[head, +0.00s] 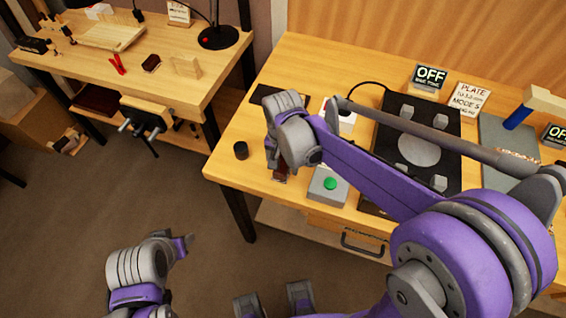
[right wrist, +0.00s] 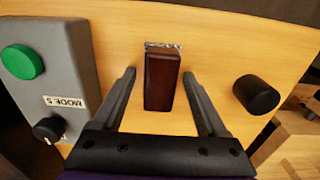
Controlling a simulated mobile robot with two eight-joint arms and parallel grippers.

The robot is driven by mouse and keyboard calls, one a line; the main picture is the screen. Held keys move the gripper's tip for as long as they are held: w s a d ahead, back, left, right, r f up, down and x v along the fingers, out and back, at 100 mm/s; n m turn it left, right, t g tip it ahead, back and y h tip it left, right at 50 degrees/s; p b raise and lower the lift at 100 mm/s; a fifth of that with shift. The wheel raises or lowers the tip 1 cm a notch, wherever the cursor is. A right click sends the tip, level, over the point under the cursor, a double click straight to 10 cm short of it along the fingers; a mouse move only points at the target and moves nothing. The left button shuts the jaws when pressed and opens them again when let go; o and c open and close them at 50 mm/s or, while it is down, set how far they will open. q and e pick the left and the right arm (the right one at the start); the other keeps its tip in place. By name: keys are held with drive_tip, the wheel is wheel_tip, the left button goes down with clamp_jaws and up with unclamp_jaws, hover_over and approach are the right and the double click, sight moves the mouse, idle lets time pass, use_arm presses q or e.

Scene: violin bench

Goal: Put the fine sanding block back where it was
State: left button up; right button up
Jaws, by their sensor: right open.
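A dark reddish-brown block (right wrist: 162,82), which looks like a sanding block, stands on the wooden bench top in the right wrist view. A silvery, speckled patch (right wrist: 162,45) shows at its far end. My right gripper (right wrist: 159,76) is open, with one finger on each side of the block and gaps between. In the head view the block (head: 280,175) shows only partly below my right gripper. I cannot tell whether it is the fine one. My left gripper (head: 188,245) hangs over the floor at lower left; its jaws are not clear.
A grey box with a green button (head: 330,184) stands right of the block in the head view, and a black cylinder (head: 240,150) left. A dark plate device (head: 410,112) lies behind my right arm. Another bench (head: 90,60) holds a dark block (head: 151,62) and a tan block (head: 186,66).

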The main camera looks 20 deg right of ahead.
sight(283, 164)
drive_tip(key=shift+r, duration=0.25)
wheel_tip(283, 164, up, 12)
drive_tip(key=p, duration=0.1)
